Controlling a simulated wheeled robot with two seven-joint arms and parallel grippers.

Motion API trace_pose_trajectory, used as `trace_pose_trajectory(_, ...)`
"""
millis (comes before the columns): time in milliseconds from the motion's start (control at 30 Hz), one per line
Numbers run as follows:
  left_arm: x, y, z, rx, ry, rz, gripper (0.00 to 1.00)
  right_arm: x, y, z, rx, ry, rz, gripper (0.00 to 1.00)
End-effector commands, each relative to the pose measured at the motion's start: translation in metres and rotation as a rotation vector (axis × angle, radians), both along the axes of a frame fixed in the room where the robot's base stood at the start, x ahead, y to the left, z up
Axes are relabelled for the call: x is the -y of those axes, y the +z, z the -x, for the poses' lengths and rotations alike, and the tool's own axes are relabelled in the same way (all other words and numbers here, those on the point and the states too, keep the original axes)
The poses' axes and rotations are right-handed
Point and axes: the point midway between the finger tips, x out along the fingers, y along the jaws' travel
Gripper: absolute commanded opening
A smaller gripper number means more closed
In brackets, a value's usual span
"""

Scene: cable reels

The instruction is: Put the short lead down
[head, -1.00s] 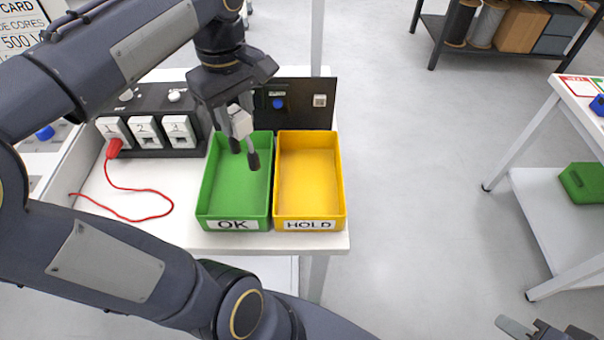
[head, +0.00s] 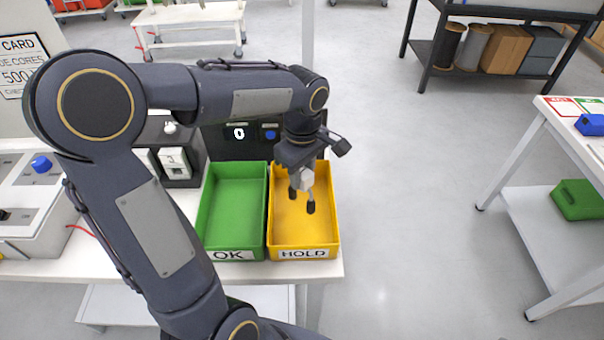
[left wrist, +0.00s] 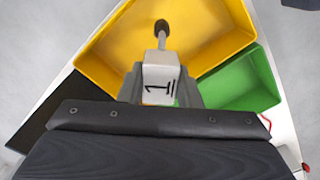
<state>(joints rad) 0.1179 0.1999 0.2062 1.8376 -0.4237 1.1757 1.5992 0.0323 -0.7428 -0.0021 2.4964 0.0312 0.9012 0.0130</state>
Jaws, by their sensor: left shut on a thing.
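My left gripper (head: 303,176) is shut on the short lead (head: 307,181), a small white block with thin grey stubs ending in black tips. The block bears a black mark like a "1" in the left wrist view (left wrist: 159,76), where one black tip points away from the gripper. The lead is over the yellow HOLD tray (head: 303,241), which looks empty otherwise. I cannot tell whether the tips touch its floor. The green OK tray (head: 233,205) stands beside it on the left and looks empty. My right gripper is out of view.
A black panel (head: 240,142) stands behind the trays. A red lead (left wrist: 267,123) lies on the bench.

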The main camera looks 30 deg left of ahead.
Motion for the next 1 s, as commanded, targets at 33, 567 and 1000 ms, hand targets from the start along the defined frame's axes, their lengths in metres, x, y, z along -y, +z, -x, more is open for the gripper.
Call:
trace_pose_trajectory(33, 0.000, -0.006, 0.001, -0.001, 0.000, 0.000, 0.05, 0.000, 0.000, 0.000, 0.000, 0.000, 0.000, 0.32)
trace_pose_trajectory(567, 0.000, -0.017, 0.000, 0.002, 0.000, 0.000, 0.05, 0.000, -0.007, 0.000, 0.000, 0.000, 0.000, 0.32)
trace_pose_trajectory(1000, 0.000, -0.021, 0.000, 0.001, 0.000, 0.000, 0.49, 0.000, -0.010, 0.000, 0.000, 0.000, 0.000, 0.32)
